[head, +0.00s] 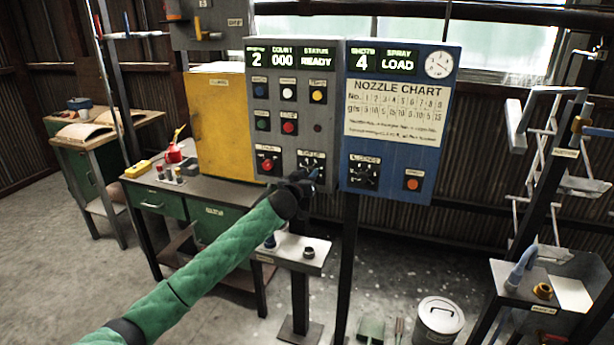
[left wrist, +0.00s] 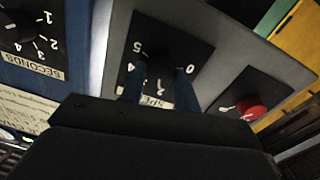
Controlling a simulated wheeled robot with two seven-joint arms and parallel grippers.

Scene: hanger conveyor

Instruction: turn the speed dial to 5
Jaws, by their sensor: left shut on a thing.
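The speed dial (head: 311,160) is at the lower right of the grey control panel (head: 262,140), partly hidden by my gripper. In the left wrist view its black numbered plate (left wrist: 170,28) shows upside down, with 5 and 4 at the left, 0 at the right and other numbers partly covered. My left gripper (head: 312,176) reaches up to this dial. In the wrist view its two blue fingers (left wrist: 160,80) stand on either side of the dial's middle, shut on the knob. The knob is dark and its pointer cannot be made out. My right gripper is not in view.
A red knob (head: 267,165) sits left of the dial. The blue panel (head: 400,190) at the right carries a seconds dial (head: 364,176) and an orange button (head: 413,184). A small grey stand (head: 290,262) is below my arm.

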